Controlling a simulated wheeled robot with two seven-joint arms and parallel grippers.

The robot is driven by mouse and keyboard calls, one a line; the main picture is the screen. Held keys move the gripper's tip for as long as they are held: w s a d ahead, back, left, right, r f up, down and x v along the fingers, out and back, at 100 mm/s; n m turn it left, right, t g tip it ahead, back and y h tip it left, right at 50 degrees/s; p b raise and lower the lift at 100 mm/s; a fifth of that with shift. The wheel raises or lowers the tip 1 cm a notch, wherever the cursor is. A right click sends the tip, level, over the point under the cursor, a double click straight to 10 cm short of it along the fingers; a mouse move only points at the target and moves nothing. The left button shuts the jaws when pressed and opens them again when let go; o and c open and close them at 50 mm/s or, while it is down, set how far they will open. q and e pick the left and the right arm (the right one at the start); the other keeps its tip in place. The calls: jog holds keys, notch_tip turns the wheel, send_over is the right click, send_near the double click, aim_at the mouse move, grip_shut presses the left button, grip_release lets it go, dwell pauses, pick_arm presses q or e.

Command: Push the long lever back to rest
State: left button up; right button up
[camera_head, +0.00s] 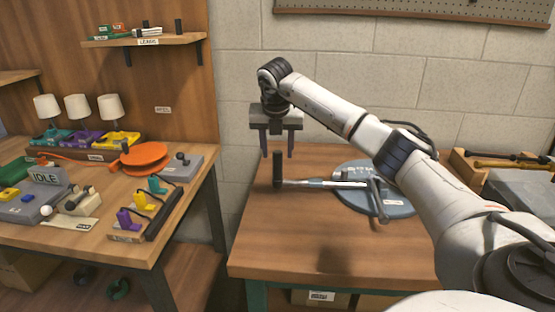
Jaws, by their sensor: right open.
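The long lever (320,184) lies over a round blue-grey base (398,207) on the right table. Its metal bar runs left from the base to an upright dark handle (278,170) that stands beyond the base's left edge. My right gripper (277,150) points down just above and around the top of this handle, with its two dark fingers apart and nothing between them that I can see gripped. Whether a finger touches the handle is unclear. My right arm hides part of the base's right side. My left gripper is not in view.
The right table (300,245) is clear in front of the lever. A tray with tools (500,160) stands at its right. A gap separates the tables.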

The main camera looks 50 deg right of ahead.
jog(key=v, duration=0.5)
jog(key=shift+r, duration=0.1)
dwell(0.3)
